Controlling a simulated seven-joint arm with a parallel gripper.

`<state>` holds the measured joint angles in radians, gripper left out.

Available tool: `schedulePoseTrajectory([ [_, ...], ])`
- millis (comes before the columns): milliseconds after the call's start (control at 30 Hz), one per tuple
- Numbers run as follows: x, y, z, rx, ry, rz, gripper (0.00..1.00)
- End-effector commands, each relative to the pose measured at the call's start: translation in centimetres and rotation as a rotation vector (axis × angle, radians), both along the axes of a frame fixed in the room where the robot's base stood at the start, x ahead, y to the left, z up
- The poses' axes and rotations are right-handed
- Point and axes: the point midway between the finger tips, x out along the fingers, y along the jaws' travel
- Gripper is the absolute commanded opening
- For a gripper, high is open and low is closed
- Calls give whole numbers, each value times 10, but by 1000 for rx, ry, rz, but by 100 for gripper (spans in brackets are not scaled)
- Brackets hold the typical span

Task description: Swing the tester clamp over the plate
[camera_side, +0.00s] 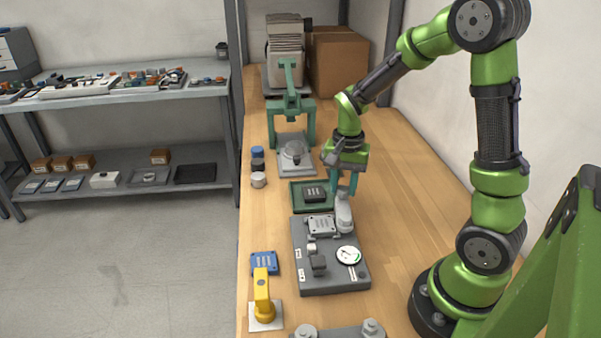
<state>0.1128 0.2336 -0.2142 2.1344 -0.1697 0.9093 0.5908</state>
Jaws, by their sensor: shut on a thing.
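The tester (333,277) is a dark grey box on the wooden bench, with a round white gauge (348,255) and small black knobs on top. A light grey plate (320,226) lies flat on its far end. The tester clamp (344,214), a pale grey rounded arm, stands at the far right corner of the tester, beside the plate and not over it. My gripper (344,191) points down with its teal fingers shut on the top of the clamp. The fingers hide part of the clamp's upper end.
A green tray (299,203) with a black block (314,193) lies just behind the tester. A teal press (290,110) stands farther back. A yellow-handled tool (263,295) and a blue block (264,263) sit at the front left. The bench to the right is mostly clear.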

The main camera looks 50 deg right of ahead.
Motion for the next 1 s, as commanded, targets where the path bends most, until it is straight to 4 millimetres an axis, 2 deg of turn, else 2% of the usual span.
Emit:
schedulePoseTrajectory([
  [500, -1, -1, 1, 0, -2, -449, 0],
  [700, -1, 0, 1, 0, -2, -561, 0],
  [1000, -1, -1, 1, 0, -2, -639, 0],
])
